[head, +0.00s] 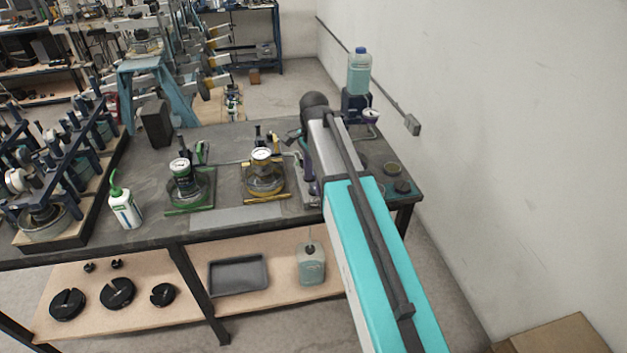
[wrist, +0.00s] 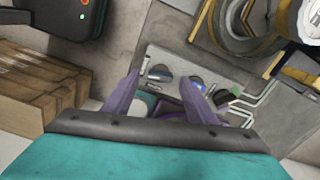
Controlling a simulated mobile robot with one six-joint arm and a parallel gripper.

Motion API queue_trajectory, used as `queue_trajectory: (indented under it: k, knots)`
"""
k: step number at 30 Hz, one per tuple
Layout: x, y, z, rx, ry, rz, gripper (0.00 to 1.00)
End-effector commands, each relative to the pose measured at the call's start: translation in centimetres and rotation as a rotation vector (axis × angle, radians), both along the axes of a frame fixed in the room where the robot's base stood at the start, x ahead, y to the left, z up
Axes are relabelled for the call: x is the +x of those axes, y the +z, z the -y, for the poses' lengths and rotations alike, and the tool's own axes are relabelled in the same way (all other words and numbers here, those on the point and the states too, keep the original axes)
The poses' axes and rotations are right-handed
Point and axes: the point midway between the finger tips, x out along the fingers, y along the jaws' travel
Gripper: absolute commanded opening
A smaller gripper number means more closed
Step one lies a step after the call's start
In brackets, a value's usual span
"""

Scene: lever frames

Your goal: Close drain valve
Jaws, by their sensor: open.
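In the wrist view a grey valve plate (wrist: 150,56) carries two small dark-blue handles, a left handle (wrist: 160,72) and a right handle (wrist: 196,83). I cannot tell which one is the drain valve. My gripper (wrist: 160,84) has two purple fingers spread open over the plate's near part, with nothing held between them. The left handle shows between and just beyond the fingertips; the right handle is beside the right fingertip. I cannot tell any contact. In the head view my arm hides most of the plate, and one purple finger of my gripper (head: 310,188) shows beside it.
A yellow-framed cell with a gauge (head: 262,178) stands left of my arm, and a green-framed cell (head: 188,190) farther left. A bottle (head: 358,72) on a dark stand is behind, near the wall. A jug (head: 311,266) sits on the lower shelf. Thin tubes (wrist: 256,100) run right of the handles.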

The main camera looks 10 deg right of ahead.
Motion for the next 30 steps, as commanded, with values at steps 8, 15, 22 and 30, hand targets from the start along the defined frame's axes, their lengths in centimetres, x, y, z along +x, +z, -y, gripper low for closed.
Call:
queue_trajectory:
  k: [8,15,22,30]
  knots:
    - [0.0,-1.3,-0.1,0.000,0.001,0.000,0.52]
    - [0.0,-1.4,-0.1,0.000,0.001,0.000,0.52]
    - [0.0,-1.4,-0.1,0.000,0.002,0.000,0.23]
    - [0.0,-1.4,-0.1,0.000,0.008,0.000,0.10]
